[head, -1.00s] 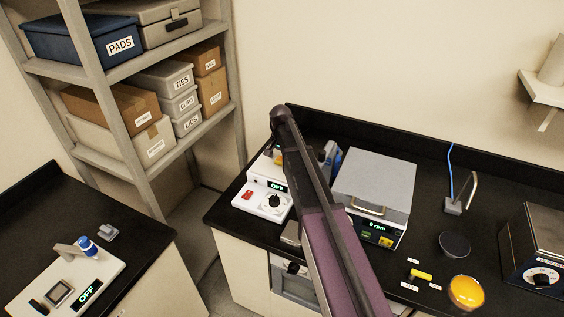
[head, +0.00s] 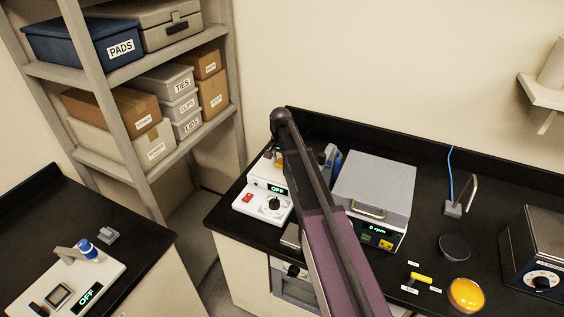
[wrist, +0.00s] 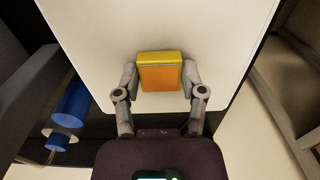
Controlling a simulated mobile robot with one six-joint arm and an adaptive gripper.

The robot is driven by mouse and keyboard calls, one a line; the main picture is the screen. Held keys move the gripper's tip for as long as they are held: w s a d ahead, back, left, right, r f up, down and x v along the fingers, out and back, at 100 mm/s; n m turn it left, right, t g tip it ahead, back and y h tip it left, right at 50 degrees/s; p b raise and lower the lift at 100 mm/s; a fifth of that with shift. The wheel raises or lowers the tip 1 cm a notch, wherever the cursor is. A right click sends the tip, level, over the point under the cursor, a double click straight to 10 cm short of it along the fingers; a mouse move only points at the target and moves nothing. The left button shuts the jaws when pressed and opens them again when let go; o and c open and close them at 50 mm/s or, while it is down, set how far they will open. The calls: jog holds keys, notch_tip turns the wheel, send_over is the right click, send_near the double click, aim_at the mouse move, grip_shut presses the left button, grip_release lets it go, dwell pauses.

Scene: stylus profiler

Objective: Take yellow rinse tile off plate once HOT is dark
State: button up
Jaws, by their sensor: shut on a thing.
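The yellow tile (wrist: 160,72), with an orange face, is between the fingers of my gripper (wrist: 160,80) in the wrist view. The gripper is shut on it. A pale flat surface (wrist: 90,30) lies behind the tile; I cannot tell whether the tile touches it. In the head view a bit of orange (head: 268,155) shows beside my arm, which hides most of the gripper. I cannot make out a HOT lamp.
A grey-lidded machine (head: 375,185) reading 0 rpm stands right of my arm. A blue cylinder (wrist: 72,103) is at left in the wrist view. An orange dish (head: 466,294) and a yellow-handled item (head: 420,278) lie at the front right.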

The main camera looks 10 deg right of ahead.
aim_at(281, 162)
jog(key=shift+r+p, duration=1.5)
jog(key=shift+r, duration=0.15)
jog(key=s+a+r+p, duration=0.1)
jog(key=s, duration=1.5)
jog(key=shift+a+r, duration=0.25)
jog(key=shift+a, duration=0.1)
